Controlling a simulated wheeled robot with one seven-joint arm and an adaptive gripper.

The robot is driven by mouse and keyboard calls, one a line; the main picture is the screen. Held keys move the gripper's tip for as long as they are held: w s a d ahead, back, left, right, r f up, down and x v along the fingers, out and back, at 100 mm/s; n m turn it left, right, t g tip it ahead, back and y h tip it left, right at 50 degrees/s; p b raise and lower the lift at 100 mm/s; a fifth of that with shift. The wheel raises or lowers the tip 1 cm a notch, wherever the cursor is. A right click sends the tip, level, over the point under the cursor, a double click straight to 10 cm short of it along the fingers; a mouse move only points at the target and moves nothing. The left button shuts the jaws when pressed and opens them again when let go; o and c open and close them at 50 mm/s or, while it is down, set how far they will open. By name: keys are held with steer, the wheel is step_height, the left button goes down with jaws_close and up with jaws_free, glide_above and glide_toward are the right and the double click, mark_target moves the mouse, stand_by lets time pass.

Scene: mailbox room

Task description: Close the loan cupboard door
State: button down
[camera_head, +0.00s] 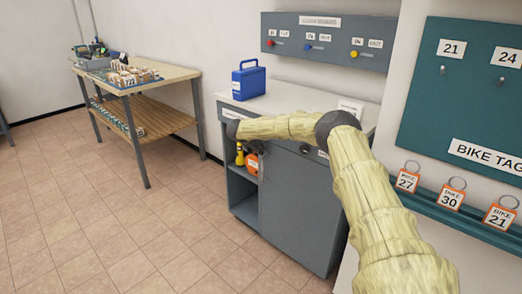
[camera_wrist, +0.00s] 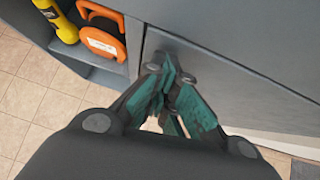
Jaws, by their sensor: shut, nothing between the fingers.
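The loan cupboard (camera_head: 228,190) is a grey cabinet with a pale top, standing against the wall. Its left side shows an open shelf bay. A grey door panel (camera_head: 300,215) covers the right part of its front; I cannot tell whether it stands fully shut. The panel also shows in the wrist view (camera_wrist: 240,90), with an edge line beside the bay. My gripper (camera_wrist: 170,72) is shut and empty, its fingertips against or very near the panel close to that edge; contact is unclear. In the head view my arm hides most of the gripper and the cupboard's upper front.
A yellow torch (camera_wrist: 62,20) and an orange item (camera_wrist: 102,42) sit in the open bay. A blue box (camera_head: 248,80) stands on the cupboard top. A wooden workbench (camera_head: 150,85) stands at the left, bike tags (camera_head: 450,198) at the right. The tiled floor between is clear.

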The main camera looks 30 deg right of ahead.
steer(key=s+a+r, duration=0.2)
steer(key=a+r, duration=0.5)
steer(key=a, duration=0.4)
steer(key=s+a+f+n+t+y+p, duration=0.1)
steer(key=s+a+f+n+t+p, duration=0.15)
steer(key=s+a+f+n, duration=0.6)
steer(key=s+a+f+n+t+y+p, duration=0.2)
steer(key=s+a+f+n+t, duration=0.1)
steer(key=a+f+n, duration=0.9)
steer(key=s+a+f+n+g+y+p, duration=0.1)
steer(key=s+a+f+n+y, duration=0.2)
steer(key=s+n, duration=0.5)
steer(key=s+a+f+n+g+p, duration=0.15)
steer(key=s+a+n, duration=0.3)
steer(key=s, duration=0.75)
steer(key=s+a+f+n+g+y+p, duration=0.15)
steer(key=s+a+f+n, duration=0.35)
steer(key=s, duration=0.5)
steer(key=s+d+r+n+g+p, duration=0.1)
steer(key=s+n, duration=0.4)
steer(key=s, duration=0.8)
steer(key=s+d+r+n+g+y+p, duration=0.1)
steer(key=s+d+r+n+g, duration=0.2)
steer(key=s, duration=1)
steer(key=r+n, duration=0.2)
steer(key=n, duration=0.1)
steer(key=shift+s+d+n+p, duration=0.15)
steer(key=shift+s+n+p, duration=0.1)
steer(key=shift+n+p, duration=0.1)
steer(key=shift+g, duration=0.25)
